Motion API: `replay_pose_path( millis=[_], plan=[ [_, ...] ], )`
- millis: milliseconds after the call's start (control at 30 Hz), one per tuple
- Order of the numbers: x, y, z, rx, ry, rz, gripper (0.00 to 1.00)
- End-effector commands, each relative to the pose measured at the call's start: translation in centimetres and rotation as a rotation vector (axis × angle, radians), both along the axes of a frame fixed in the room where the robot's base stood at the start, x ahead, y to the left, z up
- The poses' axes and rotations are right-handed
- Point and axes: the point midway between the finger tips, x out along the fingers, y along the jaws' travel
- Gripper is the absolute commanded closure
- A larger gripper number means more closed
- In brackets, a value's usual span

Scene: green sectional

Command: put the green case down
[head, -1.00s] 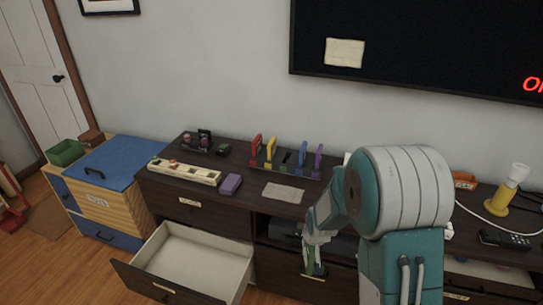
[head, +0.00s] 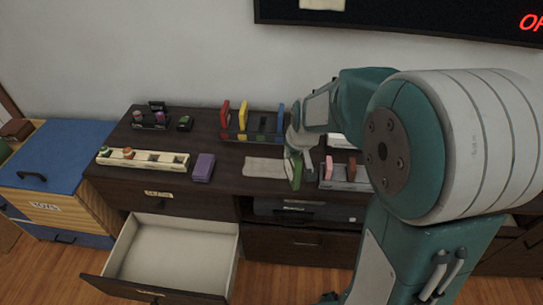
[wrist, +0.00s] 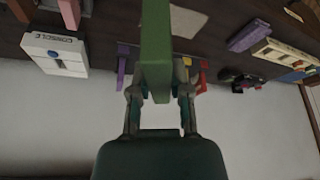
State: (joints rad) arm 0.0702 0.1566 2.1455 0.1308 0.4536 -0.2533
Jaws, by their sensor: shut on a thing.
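My gripper (head: 297,160) is shut on the green case (head: 293,175), which hangs upright over the dresser top, just right of the flat beige mat (head: 264,168). In the wrist view the green case (wrist: 156,50) stands between the two fingers (wrist: 158,93) and reaches past the top edge. The mat also shows there (wrist: 178,22). I cannot tell whether the case's lower end touches the dresser. A rack (head: 240,138) behind the mat holds upright red (head: 225,115), yellow (head: 243,116) and blue (head: 281,117) cases. My arm hides the rack's right end.
A purple block (head: 203,167) and a cream tray (head: 143,159) lie left of the mat. A pink item (head: 329,168) stands in a grey holder to the right. A white console box (wrist: 55,52) shows in the wrist view. An open drawer (head: 172,255) juts out below.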

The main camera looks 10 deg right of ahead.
Motion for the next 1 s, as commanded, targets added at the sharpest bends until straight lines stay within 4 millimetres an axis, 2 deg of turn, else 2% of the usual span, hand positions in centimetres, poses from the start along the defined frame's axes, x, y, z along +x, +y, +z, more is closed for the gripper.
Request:
replay_pose_path(
  millis=[300, 533, 700, 867, 1000],
  plan=[
    [6.2, 1.0, -2.9, -0.004, 0.001, 0.003, 1.00],
    [9.4, 1.3, -6.3, -0.004, 0.002, 0.002, 1.00],
    [10.9, 1.3, -8.1, -0.003, 0.000, 0.001, 1.00],
    [11.6, 1.5, -9.0, -0.004, 0.000, 0.001, 1.00],
    [11.7, 1.5, -11.1, -0.003, 0.003, 0.001, 1.00]
  ],
)
